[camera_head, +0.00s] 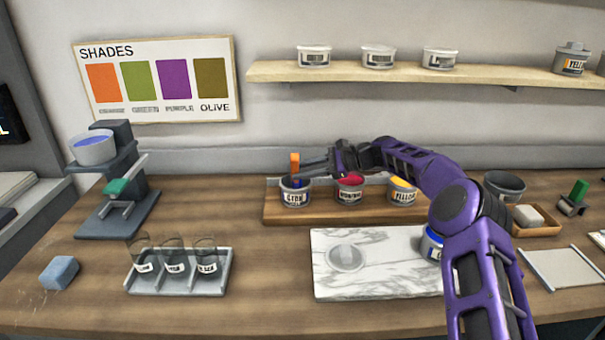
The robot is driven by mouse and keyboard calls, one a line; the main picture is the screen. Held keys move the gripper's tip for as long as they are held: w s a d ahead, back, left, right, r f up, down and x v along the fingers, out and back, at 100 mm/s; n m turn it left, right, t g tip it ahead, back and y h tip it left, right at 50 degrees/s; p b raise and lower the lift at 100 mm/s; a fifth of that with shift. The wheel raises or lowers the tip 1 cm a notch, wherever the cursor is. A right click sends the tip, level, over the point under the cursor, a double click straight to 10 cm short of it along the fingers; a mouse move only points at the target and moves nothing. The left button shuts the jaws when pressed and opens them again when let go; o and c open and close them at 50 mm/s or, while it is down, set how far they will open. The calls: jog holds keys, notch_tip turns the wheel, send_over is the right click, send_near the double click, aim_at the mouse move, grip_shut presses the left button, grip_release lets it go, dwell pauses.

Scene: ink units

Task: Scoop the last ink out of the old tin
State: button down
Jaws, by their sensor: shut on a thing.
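My gripper (303,169) is shut on the orange handle (295,162) of an upright tool, above the tin labelled CYAN (295,197). The tool's lower end is hidden, apparently inside that tin. Beside it on the wooden board (320,213) stand an open tin with magenta ink (349,194) and one with yellow ink (402,195). Another tin with blue ink (431,246) stands on the marble slab (385,270), partly hidden by my arm. I cannot tell from labels which tin is the old one.
A clear round dish or lid (345,257) lies on the slab. A grey tray (180,287) holds three glass cups. A scale-like stand (110,190) is at left, with a blue sponge (60,272) in front. A dark bowl (505,186) and a soap dish (530,222) stand at right.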

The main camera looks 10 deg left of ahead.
notch_tip(320, 180, up, 8)
dwell(0.6)
jog(key=shift+r, duration=0.1)
